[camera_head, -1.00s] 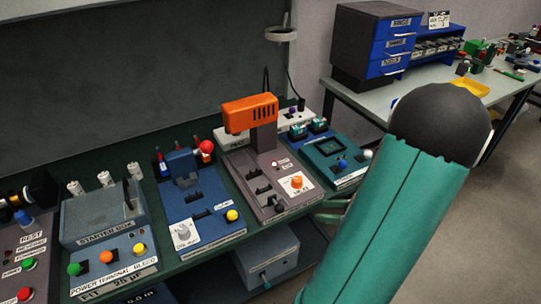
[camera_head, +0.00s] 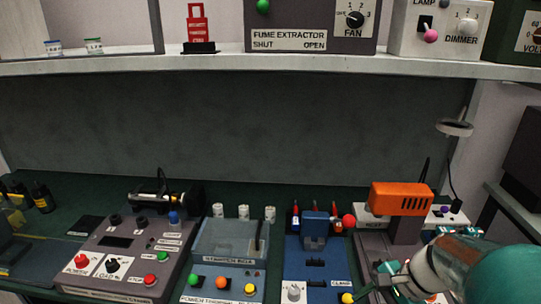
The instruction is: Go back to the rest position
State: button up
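My gripper (camera_head: 388,284) is at the lower right, at the end of my teal arm, low over the grey device with the orange head (camera_head: 400,198). Its fingers are small and partly lost against the device, so I cannot tell whether they are open or shut. I see nothing clearly held in it. My arm's rounded teal link fills the lower right corner and hides part of the bench there.
A green bench carries a grey control box (camera_head: 126,250), a starter box (camera_head: 228,243) and a blue clamp device (camera_head: 315,262). A shelf (camera_head: 200,62) above holds a fume extractor panel (camera_head: 310,25) and a dimmer box (camera_head: 440,28).

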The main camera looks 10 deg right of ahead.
jog(key=a+r+n+t+h, duration=0.3)
jog(key=a+r+n+h, duration=0.2)
jog(key=a+r+n, duration=0.5)
jog(key=a+n, duration=0.3)
jog(key=n, duration=0.2)
jog(key=shift+s, duration=0.3)
jog(key=shift+d, duration=0.1)
